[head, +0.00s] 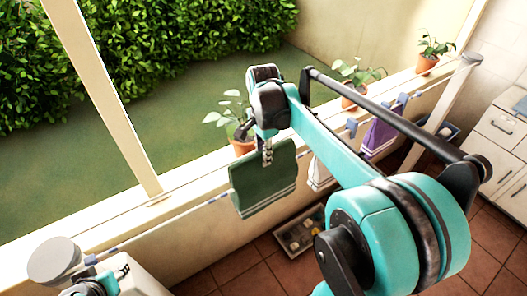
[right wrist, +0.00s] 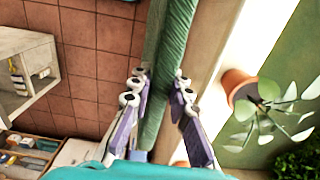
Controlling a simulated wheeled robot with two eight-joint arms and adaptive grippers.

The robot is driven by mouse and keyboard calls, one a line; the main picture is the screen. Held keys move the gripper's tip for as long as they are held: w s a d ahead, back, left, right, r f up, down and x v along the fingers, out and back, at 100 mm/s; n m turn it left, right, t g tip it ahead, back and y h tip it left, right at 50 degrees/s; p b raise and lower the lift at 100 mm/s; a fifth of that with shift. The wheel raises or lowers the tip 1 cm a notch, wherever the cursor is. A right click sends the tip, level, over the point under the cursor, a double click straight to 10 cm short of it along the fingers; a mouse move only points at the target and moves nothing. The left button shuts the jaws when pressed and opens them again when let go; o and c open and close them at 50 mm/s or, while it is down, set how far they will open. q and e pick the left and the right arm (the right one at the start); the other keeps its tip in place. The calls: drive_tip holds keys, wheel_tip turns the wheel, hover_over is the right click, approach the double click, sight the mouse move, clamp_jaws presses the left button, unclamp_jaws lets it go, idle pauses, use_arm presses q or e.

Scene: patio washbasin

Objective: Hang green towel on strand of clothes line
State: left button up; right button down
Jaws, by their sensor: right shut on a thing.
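The green towel (head: 262,185) hangs down from my right gripper (head: 267,152) in the head view. In the right wrist view the towel (right wrist: 172,40) runs between the two fingers of the gripper (right wrist: 159,76), which is shut on it. The clothes line (head: 160,224) comes up from the lower left and passes at the towel. I cannot tell whether the towel is in front of the line or over it. A teal and black part of my left arm shows at the lower left corner; its fingers cannot be made out.
A purple cloth (head: 380,135) and a white cloth (head: 318,172) hang further right, with blue clothespins on the line. Potted plants (head: 240,135) stand along the window sill. A box of small items (head: 300,232) is on the tiled floor. Drawers (head: 500,130) stand at the right.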

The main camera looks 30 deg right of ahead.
sight(263, 176)
wheel_tip(263, 176, down, 10)
drive_tip(key=b, duration=0.6)
drive_tip(key=c, duration=1.3)
unclamp_jaws()
drive_tip(key=shift+c, duration=0.2)
wheel_tip(263, 176, up, 9)
drive_tip(key=p, duration=0.6)
drive_tip(key=shift+p, duration=0.4)
